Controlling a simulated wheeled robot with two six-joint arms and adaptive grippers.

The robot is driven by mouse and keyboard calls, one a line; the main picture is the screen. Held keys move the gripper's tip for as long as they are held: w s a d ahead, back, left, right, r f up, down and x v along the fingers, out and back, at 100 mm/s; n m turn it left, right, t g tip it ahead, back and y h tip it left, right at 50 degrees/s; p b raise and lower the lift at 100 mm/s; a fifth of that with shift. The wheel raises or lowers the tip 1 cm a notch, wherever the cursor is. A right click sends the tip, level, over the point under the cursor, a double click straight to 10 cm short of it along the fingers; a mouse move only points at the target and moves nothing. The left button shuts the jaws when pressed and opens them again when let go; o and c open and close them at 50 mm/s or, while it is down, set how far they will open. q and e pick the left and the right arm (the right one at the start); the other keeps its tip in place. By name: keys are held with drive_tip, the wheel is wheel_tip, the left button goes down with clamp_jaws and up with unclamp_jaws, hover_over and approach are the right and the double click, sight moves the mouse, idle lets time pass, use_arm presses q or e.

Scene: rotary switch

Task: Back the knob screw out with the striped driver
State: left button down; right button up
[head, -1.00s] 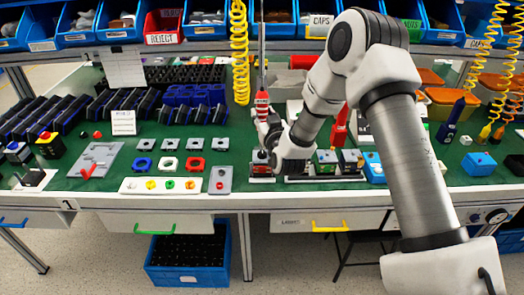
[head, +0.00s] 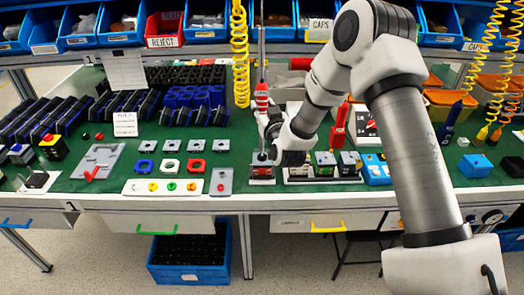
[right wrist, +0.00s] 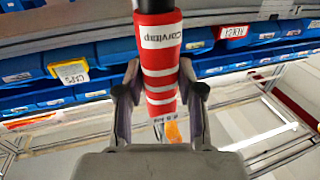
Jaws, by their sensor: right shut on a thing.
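The red and white striped driver (head: 261,98) stands upright at the middle of the bench in the head view. My right gripper (head: 267,118) is shut on it. In the right wrist view the two fingers (right wrist: 160,100) press the striped red handle (right wrist: 158,65) from both sides. Below it stands the rotary switch (head: 262,173) with a dark knob (head: 262,157) on top, on a small pale base. The driver's lower end is above the knob; whether it touches the screw cannot be told. The screw is too small to make out. My left gripper is out of view.
Several switch blocks (head: 325,163) stand in a row just right of it, beside a blue box (head: 376,170). A grey plate (head: 221,182) and a button tray (head: 165,187) lie left. A red driver (head: 339,126) stands behind. Blue bins line the shelf above.

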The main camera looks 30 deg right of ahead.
drive_tip(key=o, duration=1.2)
drive_tip(key=v, duration=0.7)
